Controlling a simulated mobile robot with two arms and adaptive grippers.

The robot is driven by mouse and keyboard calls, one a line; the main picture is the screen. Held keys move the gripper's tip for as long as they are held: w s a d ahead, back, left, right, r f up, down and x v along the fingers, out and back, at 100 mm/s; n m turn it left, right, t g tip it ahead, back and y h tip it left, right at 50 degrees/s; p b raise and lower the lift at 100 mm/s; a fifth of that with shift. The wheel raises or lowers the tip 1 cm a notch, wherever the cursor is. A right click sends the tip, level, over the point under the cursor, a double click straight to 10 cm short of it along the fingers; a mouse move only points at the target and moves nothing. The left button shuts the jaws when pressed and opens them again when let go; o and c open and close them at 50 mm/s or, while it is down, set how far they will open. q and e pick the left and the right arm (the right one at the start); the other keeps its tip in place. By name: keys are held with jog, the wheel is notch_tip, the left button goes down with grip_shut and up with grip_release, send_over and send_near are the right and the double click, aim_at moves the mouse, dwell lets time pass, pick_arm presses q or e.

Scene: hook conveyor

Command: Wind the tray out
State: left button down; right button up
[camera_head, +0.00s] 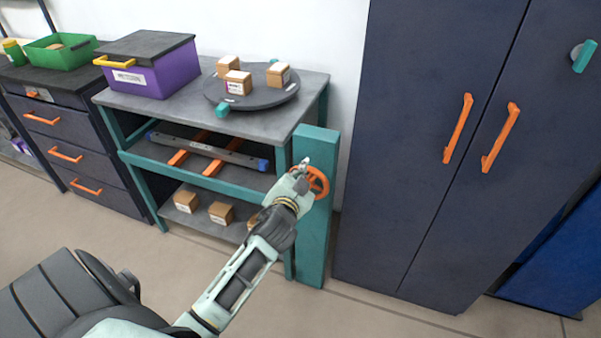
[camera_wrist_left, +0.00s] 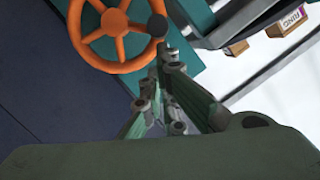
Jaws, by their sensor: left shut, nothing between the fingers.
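An orange handwheel (camera_head: 320,183) is mounted on the teal post (camera_head: 314,240) at the right end of the workbench. In the left wrist view the handwheel (camera_wrist_left: 117,31) has spokes and a dark knob (camera_wrist_left: 157,25) on its rim. My left gripper (camera_head: 304,163) is at the wheel and partly covers it. In the wrist view its fingers (camera_wrist_left: 168,58) are shut and empty, their tips just below the knob; I cannot tell if they touch. A dark bar-shaped piece with blue ends (camera_head: 208,148), perhaps the tray, lies over orange rails under the bench top. My right gripper is out of view.
The bench top (camera_head: 165,102) holds a purple bin (camera_head: 150,72) and a round turntable (camera_head: 250,97) with small boxes. More boxes (camera_head: 220,212) stand on the lower shelf. A dark cabinet (camera_head: 430,200) with orange handles stands close on the right. The floor in front is clear.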

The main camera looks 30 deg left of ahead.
pick_arm(q)
jog(key=shift+a, duration=0.15)
jog(key=shift+s+a+n+p, duration=0.1)
jog(key=shift+a+n+p, duration=0.1)
jog(key=shift+n+p, duration=0.2)
jog(key=shift+s+a+n+p, duration=0.1)
jog(key=shift+a+n+p, duration=0.2)
